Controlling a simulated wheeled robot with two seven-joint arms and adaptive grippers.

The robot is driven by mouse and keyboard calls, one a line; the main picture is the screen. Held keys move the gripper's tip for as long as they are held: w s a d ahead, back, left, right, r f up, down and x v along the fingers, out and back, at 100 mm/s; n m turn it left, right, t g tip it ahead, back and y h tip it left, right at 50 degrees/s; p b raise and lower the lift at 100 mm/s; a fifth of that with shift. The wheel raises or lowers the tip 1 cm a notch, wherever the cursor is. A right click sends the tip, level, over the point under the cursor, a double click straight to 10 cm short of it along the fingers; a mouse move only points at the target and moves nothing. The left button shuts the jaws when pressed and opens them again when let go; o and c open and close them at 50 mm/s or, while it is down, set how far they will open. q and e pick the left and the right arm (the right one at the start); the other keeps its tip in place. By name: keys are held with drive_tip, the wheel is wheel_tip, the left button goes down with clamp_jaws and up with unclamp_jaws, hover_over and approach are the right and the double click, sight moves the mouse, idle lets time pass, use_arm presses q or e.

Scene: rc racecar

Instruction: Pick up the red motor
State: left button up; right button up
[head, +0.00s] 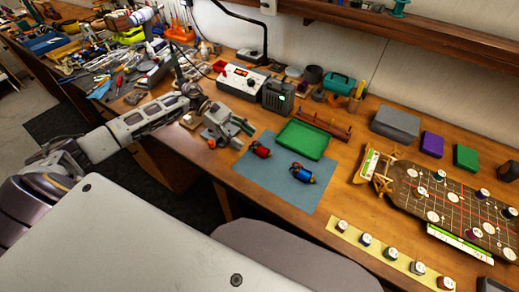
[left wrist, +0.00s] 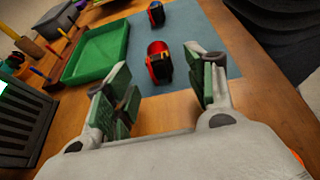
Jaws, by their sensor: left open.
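The red motor (head: 260,150) lies on the blue-grey mat (head: 256,178), near its left edge in the head view. It also shows in the left wrist view (left wrist: 159,62), ahead of and between the fingers. A blue motor (head: 302,173) lies on the mat to its right; in the left wrist view it is farther off (left wrist: 156,13). My left gripper (head: 236,134) is open and empty, its green-padded fingers apart, above the wood just left of the mat. It does not touch the red motor. My right gripper is not in view.
A green tray (head: 303,140) sits at the mat's back edge. A dark speaker-like box (head: 278,97) and a meter (head: 241,82) stand behind my left gripper. A dotted board (head: 440,200) and a yellow strip with several cups (head: 375,247) lie to the right.

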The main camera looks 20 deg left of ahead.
sight(252, 143)
use_arm(q)
drive_tip(key=shift+p+x, duration=0.3)
drive_tip(key=shift+x, duration=0.5)
drive_tip(key=shift+d+f+p, duration=0.15)
drive_tip(key=shift+d+p, duration=0.2)
drive_tip(key=shift+d, duration=0.6)
drive_tip(key=shift+d+f, duration=0.15)
drive_tip(key=shift+d, duration=0.15)
drive_tip(key=shift+d+f, duration=0.2)
drive_tip(key=shift+d, duration=0.05)
drive_tip(key=shift+c, duration=1.2)
drive_tip(key=c, duration=1)
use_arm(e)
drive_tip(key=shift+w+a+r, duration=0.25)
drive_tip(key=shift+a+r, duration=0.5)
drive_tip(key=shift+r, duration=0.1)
